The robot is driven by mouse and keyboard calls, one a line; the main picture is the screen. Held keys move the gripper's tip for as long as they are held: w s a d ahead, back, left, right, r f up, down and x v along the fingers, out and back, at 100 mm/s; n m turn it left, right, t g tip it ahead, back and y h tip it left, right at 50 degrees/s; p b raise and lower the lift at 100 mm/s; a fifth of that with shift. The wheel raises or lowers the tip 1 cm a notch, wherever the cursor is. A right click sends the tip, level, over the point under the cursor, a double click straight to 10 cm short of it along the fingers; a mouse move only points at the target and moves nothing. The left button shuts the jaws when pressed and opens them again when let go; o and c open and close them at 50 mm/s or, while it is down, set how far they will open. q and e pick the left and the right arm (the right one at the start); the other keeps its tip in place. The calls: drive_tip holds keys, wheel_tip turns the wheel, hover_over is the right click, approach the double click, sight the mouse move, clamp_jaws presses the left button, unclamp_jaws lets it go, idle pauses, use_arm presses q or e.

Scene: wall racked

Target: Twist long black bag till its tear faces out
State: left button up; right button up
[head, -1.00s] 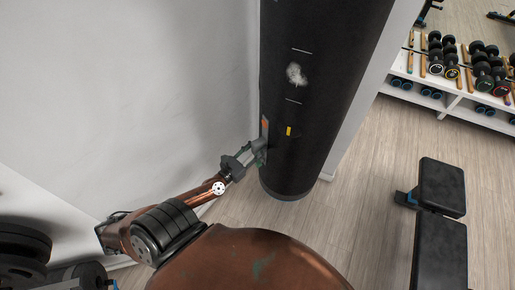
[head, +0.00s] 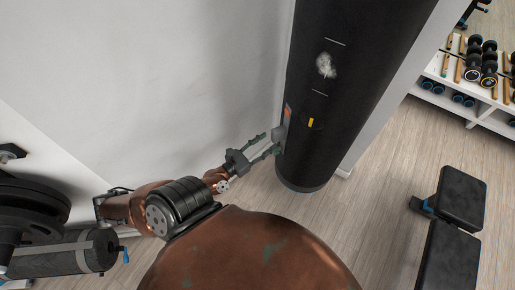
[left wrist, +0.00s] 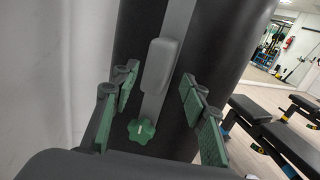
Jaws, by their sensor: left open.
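The long black bag (head: 350,110) hangs upright beside the white wall. Its tear (head: 326,65), with pale stuffing showing, is on the side seen in the head view, left of the bag's middle. A grey block (head: 279,133) sticks out low on the bag's left side. My left gripper (head: 268,146) is open just left of that block, fingers spread toward it. In the left wrist view the grey block (left wrist: 160,65) sits on a grey strip between the green-padded fingers of my left gripper (left wrist: 160,108), with a gap on both sides. My right gripper is out of view.
A black bench (head: 458,215) stands on the wooden floor at right. A white dumbbell rack (head: 490,115) is behind it. Black weight plates (head: 35,205) are at lower left. The white wall (head: 180,70) is close on the left. Floor between bag and bench is clear.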

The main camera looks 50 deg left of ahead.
use_arm(q)
drive_tip(key=s, duration=0.5)
drive_tip(key=shift+s+d, duration=0.1)
drive_tip(key=shift+s, duration=0.05)
idle(0.3)
drive_tip(key=s+a+f+m+g, duration=0.1)
drive_tip(key=s+f+m+g, duration=0.2)
drive_tip(key=f+m, duration=0.6)
drive_tip(key=s+a+f+m+g, duration=0.15)
drive_tip(key=s+f+m, duration=0.25)
drive_tip(key=f, duration=1)
drive_tip(key=s+f+m+g, duration=0.3)
drive_tip(key=f+m, duration=0.4)
drive_tip(key=f, duration=0.4)
drive_tip(key=s+d+f+m+g, duration=0.5)
drive_tip(key=s+d+f+m, duration=0.2)
drive_tip(key=s, duration=0.5)
drive_tip(key=s+d+f+m+g, duration=0.5)
drive_tip(key=s+d+f+m, duration=0.2)
drive_tip(key=s+f+m, duration=0.4)
wheel_tip(320, 180, down, 3)
drive_tip(key=shift+s+f+h, duration=0.1)
drive_tip(key=shift+s+h, duration=0.3)
drive_tip(key=shift+s, duration=0.5)
drive_tip(key=shift+c, duration=0.3)
